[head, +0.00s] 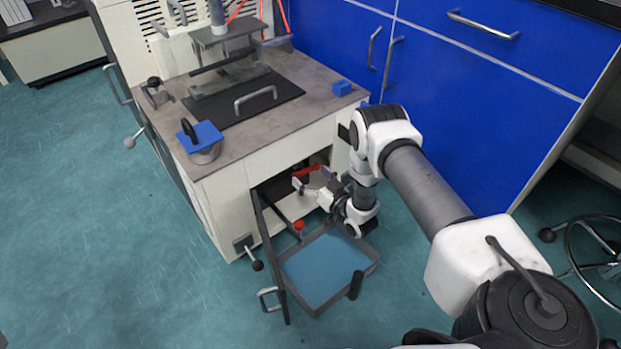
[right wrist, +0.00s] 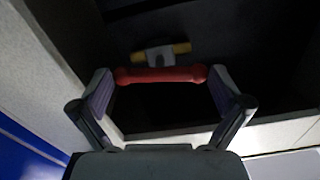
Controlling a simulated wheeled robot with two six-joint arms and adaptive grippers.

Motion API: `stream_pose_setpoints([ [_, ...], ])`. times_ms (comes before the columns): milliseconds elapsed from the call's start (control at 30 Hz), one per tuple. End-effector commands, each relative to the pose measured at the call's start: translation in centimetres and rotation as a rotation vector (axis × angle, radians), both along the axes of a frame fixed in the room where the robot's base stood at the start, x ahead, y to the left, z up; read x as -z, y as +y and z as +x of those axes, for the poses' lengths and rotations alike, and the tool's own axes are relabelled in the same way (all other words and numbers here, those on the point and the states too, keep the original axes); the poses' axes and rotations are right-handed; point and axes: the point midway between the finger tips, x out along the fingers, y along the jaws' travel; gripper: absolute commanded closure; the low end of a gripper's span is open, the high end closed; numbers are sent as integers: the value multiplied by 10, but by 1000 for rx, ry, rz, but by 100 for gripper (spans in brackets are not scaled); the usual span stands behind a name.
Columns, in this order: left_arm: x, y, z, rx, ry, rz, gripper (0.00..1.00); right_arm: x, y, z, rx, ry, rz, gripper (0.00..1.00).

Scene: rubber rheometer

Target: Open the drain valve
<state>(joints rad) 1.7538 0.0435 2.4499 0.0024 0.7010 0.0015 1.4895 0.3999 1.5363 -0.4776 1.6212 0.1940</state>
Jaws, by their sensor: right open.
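The drain valve has a red bar handle (right wrist: 161,75) in front of a white and yellow fitting (right wrist: 160,53), inside the dark opening in the machine's front. In the head view the red handle (head: 307,170) shows at the upper part of that opening. My right gripper (head: 308,187) reaches into the opening from the right. In the right wrist view its open fingers (right wrist: 161,88) stand on either side of the red handle, near its two ends. I cannot tell if they touch it. My left gripper is not in view.
A red knob (head: 299,226) is near the tray. Blue cabinets (head: 480,100) stand at the right. Floor at the left is clear.

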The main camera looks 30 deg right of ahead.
Motion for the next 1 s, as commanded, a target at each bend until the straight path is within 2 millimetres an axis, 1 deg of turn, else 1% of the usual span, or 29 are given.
stream_pose_setpoints([
  [67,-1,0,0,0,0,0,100,0,0,0,0,0,0,0],
  [100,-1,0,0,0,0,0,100,0,0,0,0,0,0,14],
  [167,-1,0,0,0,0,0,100,0,0,0,0,0,0,35],
  [200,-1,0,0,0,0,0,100,0,0,0,0,0,0,40],
  [433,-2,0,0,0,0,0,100,-2,0,0,0,-3,-8,41],
  [600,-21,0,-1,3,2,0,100,-6,-1,1,0,-14,-151,41],
  [700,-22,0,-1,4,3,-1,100,-3,-1,1,1,-19,-202,41],
  [800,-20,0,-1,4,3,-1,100,-2,-2,1,2,-20,-203,41],
  [900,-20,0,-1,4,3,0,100,-2,-2,2,2,-21,-203,41],
  [933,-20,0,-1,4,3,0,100,-2,-2,2,2,-21,-203,3],
  [967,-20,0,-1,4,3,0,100,-2,-2,2,2,-21,-203,0],
  [1000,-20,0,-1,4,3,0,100,-2,-1,2,2,-21,-202,0],
])
